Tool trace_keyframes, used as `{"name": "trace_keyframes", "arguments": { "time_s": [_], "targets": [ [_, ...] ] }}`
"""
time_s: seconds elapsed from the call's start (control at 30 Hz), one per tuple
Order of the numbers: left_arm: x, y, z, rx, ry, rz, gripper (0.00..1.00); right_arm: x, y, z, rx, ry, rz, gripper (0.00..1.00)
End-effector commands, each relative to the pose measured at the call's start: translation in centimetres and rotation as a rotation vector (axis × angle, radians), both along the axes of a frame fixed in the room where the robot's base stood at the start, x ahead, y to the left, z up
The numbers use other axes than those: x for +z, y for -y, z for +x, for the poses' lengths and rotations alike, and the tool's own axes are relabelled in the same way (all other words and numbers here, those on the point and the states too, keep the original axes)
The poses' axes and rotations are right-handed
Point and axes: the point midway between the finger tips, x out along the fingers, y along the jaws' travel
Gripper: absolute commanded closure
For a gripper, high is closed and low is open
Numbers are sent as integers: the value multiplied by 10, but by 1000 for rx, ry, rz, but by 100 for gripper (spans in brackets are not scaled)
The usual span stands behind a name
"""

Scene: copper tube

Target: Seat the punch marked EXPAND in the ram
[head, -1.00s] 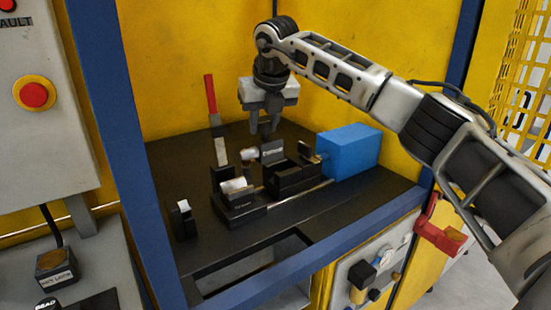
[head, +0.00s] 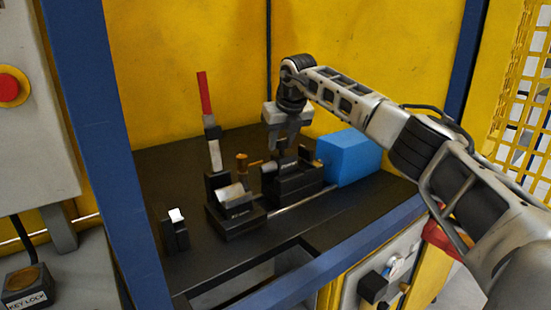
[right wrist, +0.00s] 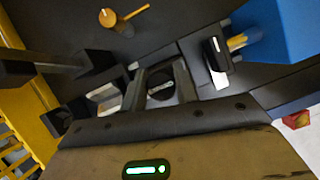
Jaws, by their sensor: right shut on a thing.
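My right gripper (head: 286,152) points down and is shut on a short dark cylinder with a pale label, the punch (head: 288,166). The label's letters are too small to read. In the right wrist view the punch (right wrist: 160,85) shows as a dark round piece between the fingers. It is low over the black block (head: 299,184) in front of the blue box (head: 348,157). A dark holder with a pale edge (right wrist: 215,57) and a brass-coloured rod stands out from the blue box; it looks like the ram end. I cannot tell whether punch and ram touch. My left gripper is not in view.
Left of the punch stands a black clamp (head: 237,226) with a pale metal cylinder and an upright red-handled lever (head: 202,88). A brass-headed tool (head: 242,160) is behind. A small black stand (head: 175,236) is at front left. Blue frame posts border the bench.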

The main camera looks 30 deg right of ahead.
Motion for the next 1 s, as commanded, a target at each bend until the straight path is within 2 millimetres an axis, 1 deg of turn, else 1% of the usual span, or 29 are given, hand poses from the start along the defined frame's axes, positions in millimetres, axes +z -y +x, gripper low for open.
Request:
{"name": "trace_keyframes", "arguments": {
  "time_s": [0.03, 0.1, 0.17, 0.27, 0.37, 0.4, 0.47, 0.5, 0.8, 0.87, 0.97, 1.0],
  "targets": [
    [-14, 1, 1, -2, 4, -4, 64, -26, -1, -1, 1, -14, -3, 100],
    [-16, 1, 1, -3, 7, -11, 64, -34, -2, -1, 2, -13, -2, 100],
    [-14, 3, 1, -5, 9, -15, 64, -37, -2, -1, 3, -12, -3, 100],
    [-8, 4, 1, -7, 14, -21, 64, -35, -2, 0, 3, -12, -3, 100],
    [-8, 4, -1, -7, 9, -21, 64, -34, -2, -1, 3, -12, -3, 100],
    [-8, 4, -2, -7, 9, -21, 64, -36, -2, -1, 2, -19, -3, 67],
    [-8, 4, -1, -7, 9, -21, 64, -36, -2, -1, 2, -19, -3, 51],
    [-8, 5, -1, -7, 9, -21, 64, -36, -2, -1, 2, -19, -3, 48],
    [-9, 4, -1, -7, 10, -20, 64, -33, -2, -2, 2, -16, -3, 48],
    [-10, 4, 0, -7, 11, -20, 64, -28, -3, -3, 3, -13, -2, 48],
    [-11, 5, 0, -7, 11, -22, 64, -15, -4, -8, 5, -11, -3, 48],
    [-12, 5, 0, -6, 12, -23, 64, -7, -4, -11, 4, -10, -2, 48]
  ]
}}
